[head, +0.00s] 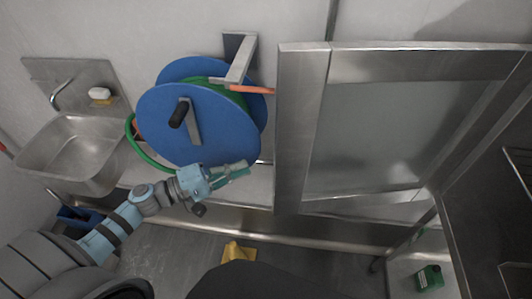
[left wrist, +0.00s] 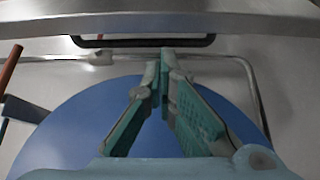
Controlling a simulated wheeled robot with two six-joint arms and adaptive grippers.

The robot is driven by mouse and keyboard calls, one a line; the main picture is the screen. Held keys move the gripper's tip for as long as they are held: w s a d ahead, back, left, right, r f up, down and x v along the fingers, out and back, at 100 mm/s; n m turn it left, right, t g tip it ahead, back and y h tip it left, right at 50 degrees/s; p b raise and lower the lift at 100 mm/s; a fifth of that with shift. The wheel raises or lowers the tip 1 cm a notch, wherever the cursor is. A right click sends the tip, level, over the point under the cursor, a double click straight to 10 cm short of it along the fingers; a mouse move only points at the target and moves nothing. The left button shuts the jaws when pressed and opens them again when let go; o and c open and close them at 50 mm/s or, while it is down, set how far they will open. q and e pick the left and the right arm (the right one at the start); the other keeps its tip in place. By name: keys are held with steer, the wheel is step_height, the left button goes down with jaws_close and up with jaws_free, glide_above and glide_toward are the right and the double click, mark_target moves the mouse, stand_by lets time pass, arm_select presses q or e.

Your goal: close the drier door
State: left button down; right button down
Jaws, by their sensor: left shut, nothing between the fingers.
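The drier door (head: 305,110), a steel frame around a pale glass pane, stands open on the right of the head view. My left gripper (head: 246,168) is shut and empty, just left of the door's left edge and in front of the blue reel. In the left wrist view, its fingertips (left wrist: 164,60) meet just below a dark bar handle (left wrist: 142,41) on a steel edge (left wrist: 190,18), which looks like the door. Whether the tips touch the handle cannot be told. My right gripper is not in view.
A blue hose reel (head: 200,130) with green hose hangs on the wall left of the door. A steel sink (head: 75,150) is further left. A yellow object (head: 238,252) lies on the floor. A green container (head: 429,278) stands at the lower right.

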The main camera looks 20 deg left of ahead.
arm_select(q)
steer(key=p+x, duration=0.2)
steer(key=x, duration=0.6)
steer(key=shift+a+f, duration=0.1)
steer(key=shift+f, duration=0.05)
